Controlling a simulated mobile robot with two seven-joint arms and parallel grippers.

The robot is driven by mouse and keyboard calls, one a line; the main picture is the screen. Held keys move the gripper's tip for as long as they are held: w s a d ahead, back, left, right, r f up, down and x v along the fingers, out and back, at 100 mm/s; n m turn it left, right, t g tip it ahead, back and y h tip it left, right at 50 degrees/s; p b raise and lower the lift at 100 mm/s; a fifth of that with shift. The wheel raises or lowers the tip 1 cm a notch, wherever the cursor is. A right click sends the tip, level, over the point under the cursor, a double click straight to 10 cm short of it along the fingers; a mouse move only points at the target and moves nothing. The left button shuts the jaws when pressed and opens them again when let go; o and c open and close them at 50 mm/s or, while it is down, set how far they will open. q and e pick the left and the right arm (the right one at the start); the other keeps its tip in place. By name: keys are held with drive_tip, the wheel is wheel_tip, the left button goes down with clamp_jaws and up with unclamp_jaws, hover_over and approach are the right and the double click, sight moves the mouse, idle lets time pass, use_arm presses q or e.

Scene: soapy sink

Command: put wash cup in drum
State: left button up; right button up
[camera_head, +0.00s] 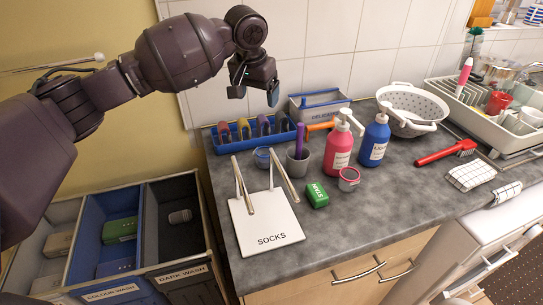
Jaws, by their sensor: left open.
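Two small cups stand on the grey counter (390,185): one with a pink rim (348,181) in front of the pink bottle, and one with blue in it (262,158) behind the socks bag. I cannot tell which is the wash cup. My left gripper (254,96) is open and empty, fingers pointing down, above the back left of the counter near the wall. It is well above both cups and touches nothing. My right gripper is not in view. No drum opening shows; a white appliance (440,262) stands at the lower right.
A pink bottle (339,150), a blue bottle (374,143), a grey pot (298,166), a green box (317,195) and the socks bag (262,228) crowd the counter's left half. A colander (408,104) and dish rack (452,99) stand right. Laundry bins (108,291) stand lower left.

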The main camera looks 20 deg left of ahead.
use_arm(q)
drive_tip(key=b+x, duration=0.2)
drive_tip(key=x, duration=0.3)
drive_tip(key=b, duration=0.3)
approach(264, 155)
drive_tip(key=s+r, duration=0.1)
drive_tip(key=s, duration=0.1)
drive_tip(key=shift+g, duration=0.5)
drive_tip(key=f, duration=0.4)
drive_tip(key=shift+w+d+b, duration=0.25)
drive_tip(key=shift+w+b, duration=0.1)
drive_tip(key=shift+w, duration=0.05)
drive_tip(key=f, duration=0.1)
drive_tip(key=f+b, duration=0.1)
drive_tip(key=f, duration=0.1)
drive_tip(key=w+f, duration=0.1)
drive_tip(key=shift+d+f, duration=0.15)
drive_tip(key=shift+d, duration=0.2)
drive_tip(key=shift+w+f, duration=0.1)
drive_tip(key=shift+f, duration=0.2)
drive_tip(key=shift+r, duration=0.1)
drive_tip(key=shift+c, duration=0.2)
drive_tip(key=c, duration=0.9)
drive_tip(key=shift+c, duration=0.3)
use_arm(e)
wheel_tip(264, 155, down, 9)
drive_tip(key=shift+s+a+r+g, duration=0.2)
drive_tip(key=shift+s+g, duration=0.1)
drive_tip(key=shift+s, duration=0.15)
